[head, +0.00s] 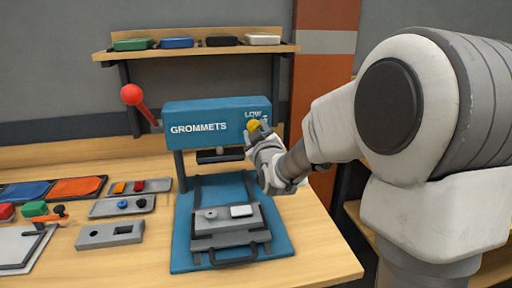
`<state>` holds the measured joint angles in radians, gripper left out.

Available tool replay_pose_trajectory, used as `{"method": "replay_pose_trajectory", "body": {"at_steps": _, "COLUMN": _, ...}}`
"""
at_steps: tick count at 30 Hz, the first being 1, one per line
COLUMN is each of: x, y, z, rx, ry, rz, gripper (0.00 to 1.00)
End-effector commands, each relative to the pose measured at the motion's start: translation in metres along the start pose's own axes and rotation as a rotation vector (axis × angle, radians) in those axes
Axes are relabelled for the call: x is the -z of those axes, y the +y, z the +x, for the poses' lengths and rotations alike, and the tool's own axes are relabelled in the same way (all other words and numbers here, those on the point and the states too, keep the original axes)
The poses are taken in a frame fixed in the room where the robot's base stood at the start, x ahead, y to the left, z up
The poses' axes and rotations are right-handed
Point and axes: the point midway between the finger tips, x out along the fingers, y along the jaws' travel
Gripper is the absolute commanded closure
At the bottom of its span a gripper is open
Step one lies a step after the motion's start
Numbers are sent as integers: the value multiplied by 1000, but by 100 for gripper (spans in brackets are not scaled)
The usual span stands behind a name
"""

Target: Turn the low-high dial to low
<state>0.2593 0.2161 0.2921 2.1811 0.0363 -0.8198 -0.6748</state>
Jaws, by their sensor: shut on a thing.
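The low-high dial (254,126) is a small yellow knob on the front right of the blue machine head (190,128) lettered GROMMETS. The word LOW shows just above the dial; any other label is hidden or too small to read. My gripper (255,133) comes in from the right and is shut on the dial. Its fingers cover the lower part of the dial, so the way the dial points cannot be made out.
A red ball-ended lever (132,95) sticks out at the machine's left. The blue base (184,257) carries a grey fixture (230,228). Small trays (122,205) with coloured parts lie to the left. A shelf (196,51) with several boxes hangs behind.

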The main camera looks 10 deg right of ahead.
Motion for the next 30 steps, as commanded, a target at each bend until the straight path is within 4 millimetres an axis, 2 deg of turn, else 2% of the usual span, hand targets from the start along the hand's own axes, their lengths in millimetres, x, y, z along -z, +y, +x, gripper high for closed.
{"method": "replay_pose_trajectory", "body": {"at_steps": 1, "x": -4, "y": -4, "z": 0, "rx": -3, "ry": 8, "rz": -45, "gripper": 100}}
{"method": "replay_pose_trajectory", "body": {"at_steps": 21, "x": -3, "y": -4, "z": 0, "rx": -4, "ry": 5, "rz": -670, "gripper": 100}}
{"method": "replay_pose_trajectory", "body": {"at_steps": 30, "x": -2, "y": -4, "z": 0, "rx": -3, "ry": 3, "rz": -877, "gripper": 100}}
